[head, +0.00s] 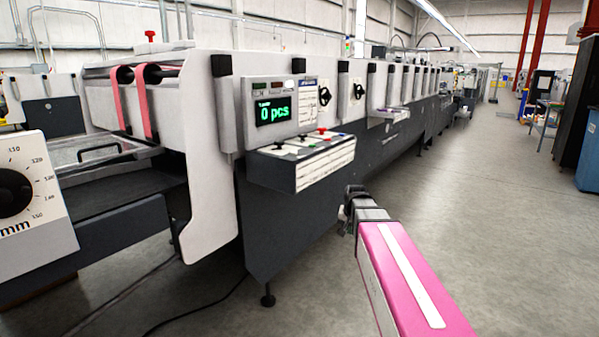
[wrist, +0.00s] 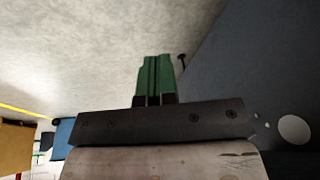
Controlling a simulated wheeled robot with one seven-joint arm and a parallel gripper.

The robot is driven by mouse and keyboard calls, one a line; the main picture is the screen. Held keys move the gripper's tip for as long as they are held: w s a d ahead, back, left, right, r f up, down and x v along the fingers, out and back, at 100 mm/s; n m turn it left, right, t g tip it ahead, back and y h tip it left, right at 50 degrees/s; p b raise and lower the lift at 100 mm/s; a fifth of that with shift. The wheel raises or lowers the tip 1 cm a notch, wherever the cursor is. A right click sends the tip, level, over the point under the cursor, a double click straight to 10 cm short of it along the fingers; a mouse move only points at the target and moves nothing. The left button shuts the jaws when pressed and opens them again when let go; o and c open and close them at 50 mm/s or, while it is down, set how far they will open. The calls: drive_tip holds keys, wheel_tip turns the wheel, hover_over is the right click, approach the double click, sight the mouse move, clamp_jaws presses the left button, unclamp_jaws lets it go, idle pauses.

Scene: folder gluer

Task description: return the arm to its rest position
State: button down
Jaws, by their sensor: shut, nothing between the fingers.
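My arm reaches in from the lower right of the head view, with a pink and white link in front. My gripper shows at its far end, small and dark, near the machine's front side. In the wrist view my gripper (wrist: 154,78) shows two green fingers side by side, closed together with nothing between them. Below them is a dark mounting plate with screws. The fingers point over the bare grey floor and touch nothing that I can see.
The long folder gluer (head: 215,150) fills the left and middle. Its control box (head: 300,163) juts out close to my arm, under a display (head: 272,110) reading 0 pcs. A cable (head: 195,312) lies on the floor. The aisle (head: 490,200) at right is clear. A blue cabinet (head: 588,150) stands far right.

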drive_tip(key=s+f+n+g, duration=0.3)
drive_tip(key=s+f, duration=1.2)
drive_tip(key=s, duration=0.3)
drive_tip(key=shift+s+g, duration=0.3)
drive_tip(key=shift+a, duration=0.2)
